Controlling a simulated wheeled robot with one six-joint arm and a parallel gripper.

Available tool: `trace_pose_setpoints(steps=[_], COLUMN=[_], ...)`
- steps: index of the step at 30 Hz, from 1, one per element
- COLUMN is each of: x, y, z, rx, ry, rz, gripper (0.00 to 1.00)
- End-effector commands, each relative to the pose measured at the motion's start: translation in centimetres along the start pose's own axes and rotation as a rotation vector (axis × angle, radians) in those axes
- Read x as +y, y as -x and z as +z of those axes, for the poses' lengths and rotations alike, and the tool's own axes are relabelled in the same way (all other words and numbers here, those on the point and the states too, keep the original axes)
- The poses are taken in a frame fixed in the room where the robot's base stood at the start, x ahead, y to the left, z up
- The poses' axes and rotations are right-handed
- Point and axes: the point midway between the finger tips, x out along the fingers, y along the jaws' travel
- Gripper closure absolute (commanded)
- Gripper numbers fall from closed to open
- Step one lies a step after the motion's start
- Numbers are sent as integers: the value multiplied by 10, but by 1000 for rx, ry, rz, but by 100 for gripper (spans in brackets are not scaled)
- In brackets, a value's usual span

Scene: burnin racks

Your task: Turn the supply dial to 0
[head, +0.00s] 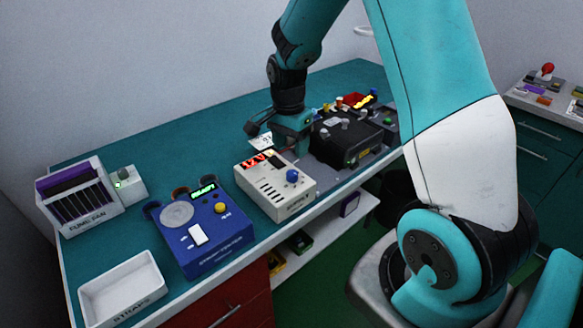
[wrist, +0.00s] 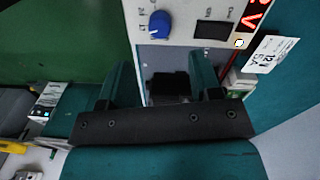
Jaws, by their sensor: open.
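The supply is a cream box (head: 262,192) on the teal bench, with a lit red display (head: 253,161) that seems to read 12V. Its blue dial (head: 292,176) is near the front right corner of its top. In the wrist view the blue dial (wrist: 159,24) is at the top, with small marks beside it too blurred to read surely. My gripper (wrist: 160,82) is open and empty, its fingers apart from the dial. In the head view my gripper (head: 292,143) is behind the supply, between it and a black box; its fingertips are hidden there.
A black box (head: 345,140) stands close on the right. A blue device (head: 205,235) stands left of the supply. A white straps tray (head: 122,290) and a rack (head: 80,195) are farther left. A white tag (wrist: 269,55) is beside the supply.

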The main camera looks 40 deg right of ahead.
Motion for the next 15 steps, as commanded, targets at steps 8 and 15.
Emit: trace_pose_setpoints(steps=[8,15], x=[1,0], y=[-57,-79], z=[1,0], rx=[-2,-1], ry=[1,1], rz=[4,1], gripper=[42,42])
